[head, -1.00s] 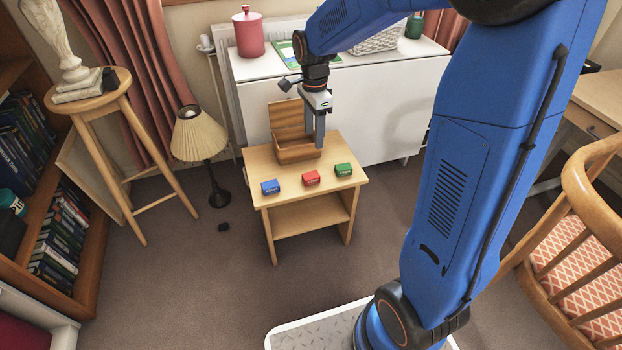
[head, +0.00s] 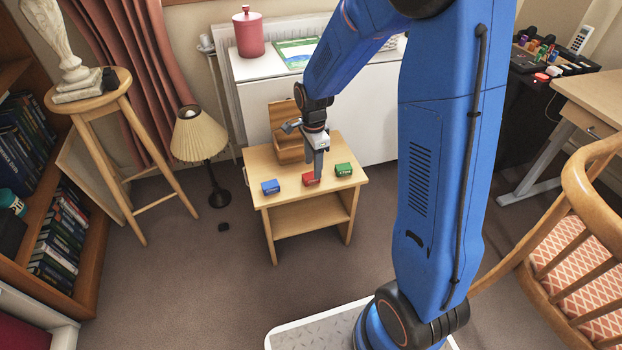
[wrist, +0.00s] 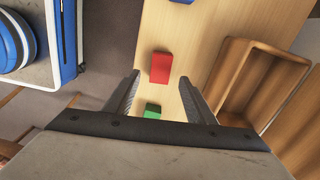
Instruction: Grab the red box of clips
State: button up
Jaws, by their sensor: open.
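The red box of clips (head: 311,179) lies on the small wooden table (head: 331,202), between a blue box (head: 270,187) and a green box (head: 343,170). My gripper (head: 318,170) is at the red box in the head view and partly covers it from above. In the wrist view my gripper (wrist: 160,95) is open, its two fingers apart. There the red box (wrist: 160,67) shows just beyond the fingertips, and the green box (wrist: 153,110) shows between the fingers. The gripper holds nothing.
An open wooden box (head: 285,156) with a raised lid stands at the back of the table; it fills the right side of the wrist view. A lamp (head: 200,142) stands left of the table, and a white cabinet (head: 370,110) stands behind.

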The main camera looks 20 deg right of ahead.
aim_at(312, 175)
jog(key=shift+a+f, duration=0.15)
jog(key=shift+f, duration=2)
jog(key=c, duration=1.1)
jog(key=shift+c, duration=0.3)
jog(key=shift+r, duration=0.1)
